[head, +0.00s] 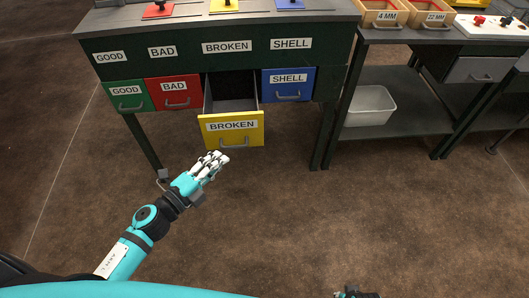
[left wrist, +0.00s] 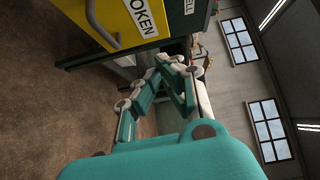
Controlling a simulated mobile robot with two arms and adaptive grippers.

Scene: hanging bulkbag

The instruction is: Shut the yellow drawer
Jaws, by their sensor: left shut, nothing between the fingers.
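The yellow drawer (head: 232,130), labelled BROKEN and with a grey handle, stands pulled out of the dark green bench in the head view. Its inside shows empty as far as I can see. In the left wrist view the yellow front (left wrist: 112,22) is at the upper left, its label turned sideways. My left gripper (head: 217,160) is just in front of and below the drawer front in the picture, its fingers closed and empty. It also shows in the left wrist view (left wrist: 178,68). I cannot tell whether it touches the drawer. Only a small part of my right gripper (head: 355,292) shows at the bottom edge.
The green drawer (head: 127,96), red drawer (head: 174,92) and blue drawer (head: 288,84) beside it are shut. A second bench to the right holds a white bin (head: 370,105) on its low shelf. The brown floor in front is clear.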

